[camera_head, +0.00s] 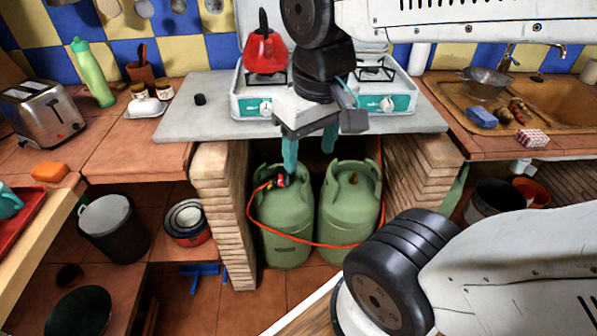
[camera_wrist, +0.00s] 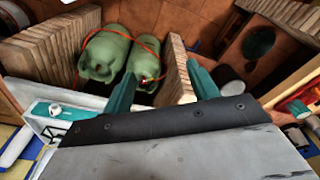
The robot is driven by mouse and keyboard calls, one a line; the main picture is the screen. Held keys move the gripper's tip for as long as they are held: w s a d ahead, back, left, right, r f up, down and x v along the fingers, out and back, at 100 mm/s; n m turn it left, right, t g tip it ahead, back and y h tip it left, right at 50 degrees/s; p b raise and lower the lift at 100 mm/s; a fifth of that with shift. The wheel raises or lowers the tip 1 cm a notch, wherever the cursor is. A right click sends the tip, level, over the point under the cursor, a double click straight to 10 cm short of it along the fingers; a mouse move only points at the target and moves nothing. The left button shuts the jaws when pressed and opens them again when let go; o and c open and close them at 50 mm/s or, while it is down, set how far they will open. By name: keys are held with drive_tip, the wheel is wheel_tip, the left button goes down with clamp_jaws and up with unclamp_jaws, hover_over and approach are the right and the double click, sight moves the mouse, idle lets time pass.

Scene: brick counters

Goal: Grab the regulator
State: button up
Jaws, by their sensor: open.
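The regulator (camera_head: 281,180) is a small red and black piece on top of the left green gas cylinder (camera_head: 284,225), with an orange hose attached. In the wrist view the regulator (camera_wrist: 146,82) is a small reddish spot on the cylinder top, between my fingers and nearer the left one. My gripper (camera_head: 310,148) is open and empty, its two teal fingers pointing down in front of the counter opening. In the head view its left fingertip ends just above the regulator and partly overlaps it. I cannot tell the remaining distance in depth; no contact is clear.
A second green cylinder (camera_head: 348,210) stands at right. Brick pillars (camera_head: 222,200) flank the opening, and the grey countertop (camera_head: 205,120) overhangs it. The stove (camera_head: 325,98) with a red kettle (camera_head: 264,52) stands above. The orange hose (camera_head: 320,245) loops across both cylinders.

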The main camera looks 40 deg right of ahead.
drive_tip(key=w+d+f, duration=0.3)
drive_tip(key=w+f, duration=0.2)
drive_tip(key=w, duration=0.4)
drive_tip(key=m+t+h, duration=0.2)
drive_tip(key=t, duration=0.4)
approach(282, 173)
drive_tip(key=f+t, duration=0.2)
drive_tip(key=f, duration=0.1)
drive_tip(key=w+f+t+h, duration=0.1)
drive_tip(key=f+t, duration=0.1)
drive_tip(key=shift+w+d+m, duration=0.1)
drive_tip(key=shift+m, duration=0.2)
drive_tip(key=shift+d+f+t, duration=0.2)
drive_tip(key=shift+f+t, duration=0.15)
drive_tip(key=shift+t, duration=0.35)
drive_tip(key=x, duration=0.7)
drive_tip(key=shift+w+d+f, duration=0.1)
drive_tip(key=shift+w+d, duration=0.1)
drive_tip(key=shift+w, duration=0.15)
drive_tip(key=shift+c, duration=0.3)
